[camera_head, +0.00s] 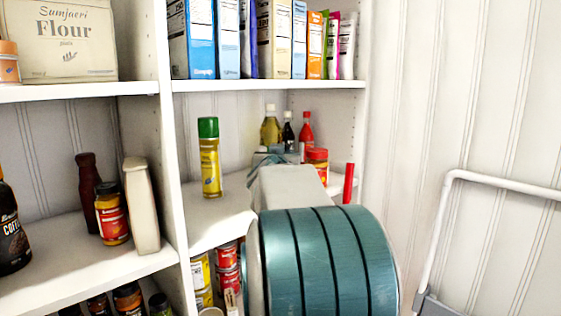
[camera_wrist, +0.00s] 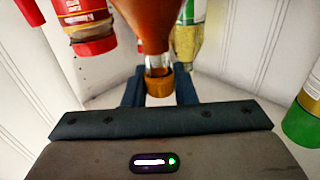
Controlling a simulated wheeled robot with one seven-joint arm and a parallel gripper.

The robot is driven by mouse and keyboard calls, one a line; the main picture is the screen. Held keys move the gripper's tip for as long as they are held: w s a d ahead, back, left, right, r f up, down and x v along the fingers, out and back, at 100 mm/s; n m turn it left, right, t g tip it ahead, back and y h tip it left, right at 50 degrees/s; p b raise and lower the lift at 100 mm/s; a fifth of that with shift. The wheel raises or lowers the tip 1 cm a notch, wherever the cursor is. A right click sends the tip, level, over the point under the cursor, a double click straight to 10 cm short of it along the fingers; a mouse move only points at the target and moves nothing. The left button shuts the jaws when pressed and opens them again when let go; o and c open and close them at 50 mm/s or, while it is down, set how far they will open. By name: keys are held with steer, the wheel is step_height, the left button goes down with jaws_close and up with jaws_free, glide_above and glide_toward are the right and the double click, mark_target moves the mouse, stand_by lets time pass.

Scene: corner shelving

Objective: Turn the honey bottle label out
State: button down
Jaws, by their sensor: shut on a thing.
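The honey bottle (camera_wrist: 153,22) shows in the wrist view as an amber bottle with a clear neck and an orange-brown cap (camera_wrist: 159,83). The wrist view appears upside down. My gripper (camera_wrist: 158,92) has its two dark fingers on either side of the bottle's cap end and is shut on it. No label shows on the visible part of the bottle.
A green-capped yellow bottle (camera_head: 210,165) stands left of my gripper. A red-lidded jar (camera_head: 317,167) is close on the right. Yellow, dark and red bottles (camera_head: 270,130) stand behind. An upper shelf (camera_head: 265,85) with boxes is above; a shelf divider (camera_head: 172,150) stands left.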

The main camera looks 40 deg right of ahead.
steer(key=shift+n+t+y+b, duration=0.4)
steer(key=shift+y+b, duration=0.1)
steer(key=shift+b, duration=0.75)
steer(key=c, duration=1.1)
jaws_free()
